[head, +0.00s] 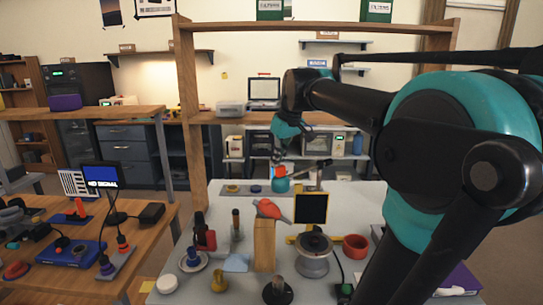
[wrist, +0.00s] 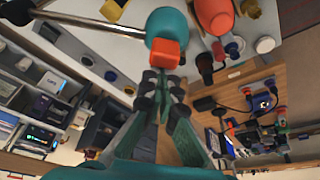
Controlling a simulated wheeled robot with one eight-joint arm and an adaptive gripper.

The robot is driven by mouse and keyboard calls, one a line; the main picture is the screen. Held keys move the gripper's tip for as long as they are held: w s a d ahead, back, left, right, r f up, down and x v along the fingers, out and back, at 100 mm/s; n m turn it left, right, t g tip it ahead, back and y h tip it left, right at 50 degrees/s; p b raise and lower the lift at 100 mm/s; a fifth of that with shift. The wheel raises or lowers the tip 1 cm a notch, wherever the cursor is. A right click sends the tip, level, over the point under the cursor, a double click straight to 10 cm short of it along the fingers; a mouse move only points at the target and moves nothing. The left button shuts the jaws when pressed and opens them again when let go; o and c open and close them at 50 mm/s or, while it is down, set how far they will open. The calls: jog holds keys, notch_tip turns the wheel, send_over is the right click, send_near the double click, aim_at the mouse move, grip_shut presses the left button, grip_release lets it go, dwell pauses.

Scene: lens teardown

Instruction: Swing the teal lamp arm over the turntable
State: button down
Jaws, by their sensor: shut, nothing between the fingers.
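The teal lamp head (head: 281,185) with its red-orange block is at the far side of the grey table in the head view. A thin dark rod runs from it to the right. In the wrist view the teal lamp head (wrist: 168,24) is large, with the orange block (wrist: 163,52) facing my gripper. My gripper (wrist: 160,80) is shut and empty, its fingertips close to the block; I cannot tell whether they touch. In the head view my gripper (head: 281,158) is above the lamp head. The round grey turntable (head: 312,264) stands nearer, right of centre.
An orange bird-like piece (head: 273,209) sits on a wooden block (head: 264,245) left of the turntable. A black panel with a yellow frame (head: 311,208) stands behind it. A red cup (head: 355,246) is to the right. Several small parts crowd the left of the table.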

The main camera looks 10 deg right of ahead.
jog(key=s+d+n+g+y, duration=0.1)
jog(key=s+d+n, duration=0.6)
jog(key=s+d, duration=0.2)
jog(key=shift+s+d+g+y, duration=0.2)
jog(key=shift+g+y, duration=0.1)
jog(key=shift+g, duration=0.1)
dwell(0.4)
